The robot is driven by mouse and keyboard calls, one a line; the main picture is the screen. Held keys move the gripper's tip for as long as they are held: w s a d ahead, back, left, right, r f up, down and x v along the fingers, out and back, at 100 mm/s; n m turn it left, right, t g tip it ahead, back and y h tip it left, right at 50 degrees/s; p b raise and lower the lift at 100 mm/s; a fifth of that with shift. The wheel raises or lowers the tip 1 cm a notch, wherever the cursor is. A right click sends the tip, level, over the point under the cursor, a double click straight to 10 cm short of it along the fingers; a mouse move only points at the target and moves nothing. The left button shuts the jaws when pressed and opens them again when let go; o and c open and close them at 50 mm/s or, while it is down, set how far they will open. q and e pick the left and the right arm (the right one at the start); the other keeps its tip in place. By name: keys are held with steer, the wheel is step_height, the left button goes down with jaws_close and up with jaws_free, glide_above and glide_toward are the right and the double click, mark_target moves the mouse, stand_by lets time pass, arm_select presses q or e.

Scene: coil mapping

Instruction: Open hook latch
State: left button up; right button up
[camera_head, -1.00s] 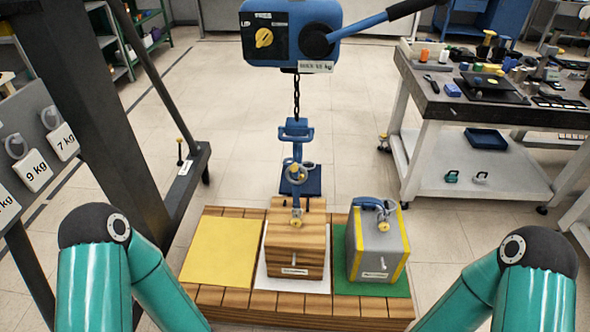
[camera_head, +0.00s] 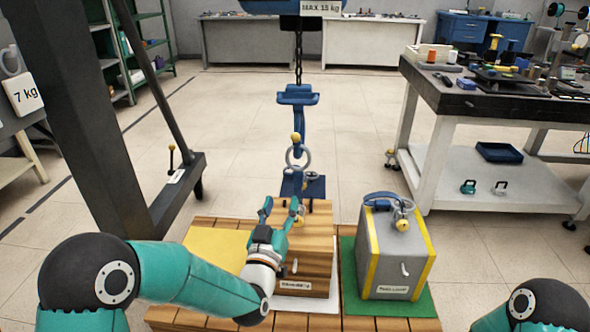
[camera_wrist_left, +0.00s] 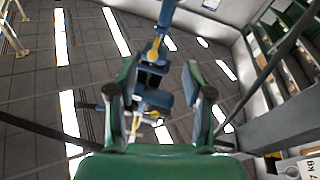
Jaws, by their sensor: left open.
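The blue hook (camera_head: 299,130) hangs on a chain under a blue block. A metal ring (camera_head: 298,158) is at the hook's lower end. My left gripper (camera_head: 279,206) is open and empty, fingers pointing up, in front of the wooden box and below the hook. In the left wrist view, the hook (camera_wrist_left: 166,14) and a yellow part (camera_wrist_left: 155,48) appear beyond the open fingers (camera_wrist_left: 163,92). My right gripper is out of view.
The wooden box (camera_head: 318,250) stands on a wooden pallet, partly hidden by my left gripper. A grey box with yellow edges (camera_head: 395,255) stands on a green mat (camera_head: 408,305). A yellow mat (camera_head: 215,250) lies left. A dark post (camera_head: 85,120) rises at left.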

mark_target(296, 138)
arm_select(q)
steer(key=w+r, duration=0.3)
steer(key=w, duration=0.2)
steer(key=w+d+r+t, duration=0.1)
steer(key=w+r, duration=0.2)
steer(key=w, duration=0.2)
steer(key=w+d+r+t, duration=0.1)
steer(key=w+r, duration=0.2)
steer(key=w, duration=0.2)
steer(key=shift+w+d+r, duration=0.1)
steer(key=shift+r, duration=0.25)
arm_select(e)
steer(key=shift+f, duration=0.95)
